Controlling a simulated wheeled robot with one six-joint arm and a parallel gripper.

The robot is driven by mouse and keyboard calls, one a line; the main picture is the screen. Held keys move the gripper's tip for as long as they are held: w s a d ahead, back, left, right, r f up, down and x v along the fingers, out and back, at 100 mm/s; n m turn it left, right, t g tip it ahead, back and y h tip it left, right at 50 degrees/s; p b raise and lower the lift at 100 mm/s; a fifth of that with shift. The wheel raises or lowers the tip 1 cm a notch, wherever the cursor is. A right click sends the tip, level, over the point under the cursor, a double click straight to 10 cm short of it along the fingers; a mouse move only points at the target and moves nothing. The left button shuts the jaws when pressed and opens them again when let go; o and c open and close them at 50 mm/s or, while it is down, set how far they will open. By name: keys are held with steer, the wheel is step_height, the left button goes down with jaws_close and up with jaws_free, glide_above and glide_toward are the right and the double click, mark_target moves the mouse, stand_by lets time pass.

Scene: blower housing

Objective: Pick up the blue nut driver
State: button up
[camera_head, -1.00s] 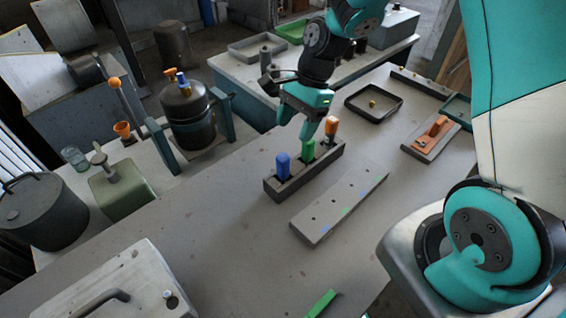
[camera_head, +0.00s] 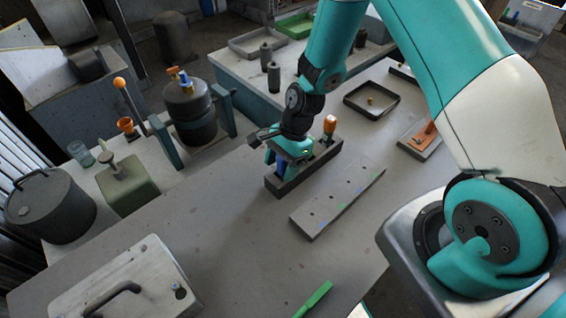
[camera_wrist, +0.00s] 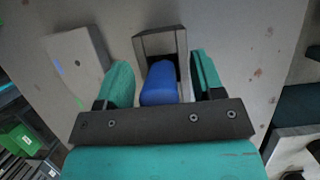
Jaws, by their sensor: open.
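The blue nut driver (camera_wrist: 160,84) stands in the left end of the dark grey holder (camera_head: 326,155), handle up. In the wrist view its blue handle lies between the two teal fingers of my gripper (camera_wrist: 162,85), with a gap on each side. In the head view my gripper (camera_head: 288,158) is over the left end of the holder and hides most of the blue handle. The gripper is open. The orange-handled driver (camera_head: 330,124) stands at the holder's right end. The green-handled driver is hidden behind my gripper in the head view.
A grey plate with holes (camera_head: 338,203) lies just in front of the holder. A green-handled tool (camera_head: 315,299) lies near the table's front edge. A square dark tray (camera_head: 372,92) is behind to the right.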

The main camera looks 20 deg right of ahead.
steer(key=c, duration=1.1)
step_height(320, 180, up, 20)
steer(key=b, duration=0.3)
